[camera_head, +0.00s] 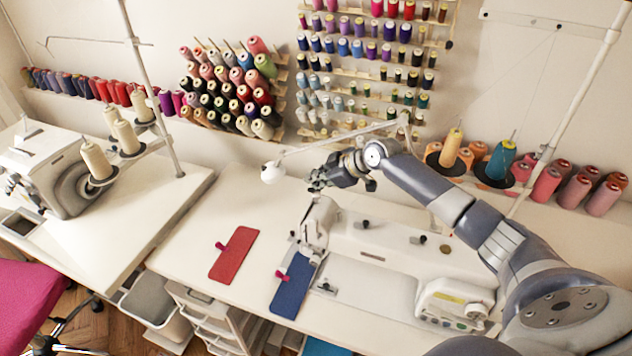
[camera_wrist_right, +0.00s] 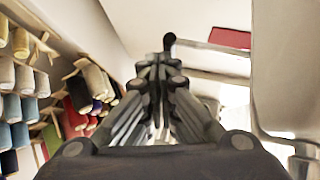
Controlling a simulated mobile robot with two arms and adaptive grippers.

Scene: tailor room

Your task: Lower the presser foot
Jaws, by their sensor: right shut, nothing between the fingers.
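The white sewing machine (camera_head: 385,240) stands on the right table, its head (camera_head: 317,222) toward the left end. A blue cloth (camera_head: 297,288) with a pink clip lies at the front of the head, by the needle area. The presser foot is too small to make out, so I cannot tell whether it is up or down. My right gripper (camera_head: 318,182) is above and behind the machine head, shut and empty. In the right wrist view its closed fingers (camera_wrist_right: 160,68) point away, with a small dark rounded knob (camera_wrist_right: 169,40) just beyond the tips. My left gripper is out of view.
A red cloth (camera_head: 234,254) with a pink clip lies left of the machine. A white lamp (camera_head: 272,172) on a thin arm hangs near my right gripper. Thread cones (camera_head: 452,145) stand behind on the right. Another machine (camera_head: 60,170) is on the left table.

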